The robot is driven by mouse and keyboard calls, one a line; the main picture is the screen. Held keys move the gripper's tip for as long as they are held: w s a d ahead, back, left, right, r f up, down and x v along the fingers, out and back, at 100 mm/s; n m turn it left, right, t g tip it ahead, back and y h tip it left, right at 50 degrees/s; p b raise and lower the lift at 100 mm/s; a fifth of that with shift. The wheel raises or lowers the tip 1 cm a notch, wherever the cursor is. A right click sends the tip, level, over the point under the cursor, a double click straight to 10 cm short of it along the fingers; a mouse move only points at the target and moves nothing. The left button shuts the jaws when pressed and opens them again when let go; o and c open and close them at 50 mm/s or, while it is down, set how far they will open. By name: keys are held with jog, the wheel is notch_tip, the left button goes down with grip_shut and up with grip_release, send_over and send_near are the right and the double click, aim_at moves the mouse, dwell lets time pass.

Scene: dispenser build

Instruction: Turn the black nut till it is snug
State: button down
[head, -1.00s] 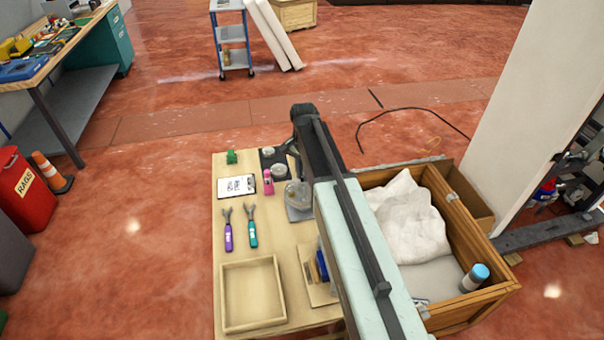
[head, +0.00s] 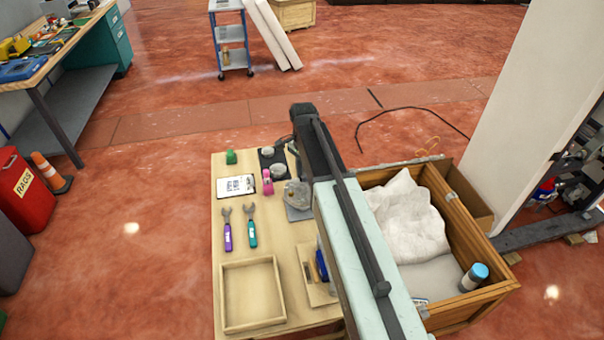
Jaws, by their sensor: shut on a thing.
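My arm reaches up the middle of the head view and covers the right side of the wooden table (head: 283,235). My gripper is hidden behind the arm, so its jaws do not show. A clear, greyish jar-like part (head: 297,193) stands on a grey plate (head: 299,214) just left of the arm. I cannot make out the black nut. Two round grey pieces, one in front of the other (head: 277,170), sit on a black mat (head: 266,163) at the table's far side.
A pink bottle (head: 267,182), a green piece (head: 231,157), a clipboard (head: 236,186), purple (head: 228,236) and teal (head: 252,233) wrenches and an empty wooden tray (head: 224,298) lie on the table. A wooden crate (head: 497,290) with white cloth (head: 408,215) stands right of the arm.

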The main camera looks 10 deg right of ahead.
jog(key=c, duration=1.4)
grip_release()
notch_tip(320, 180, up, 8)
jog(key=p, duration=0.8)
jog(key=shift+f, duration=0.1)
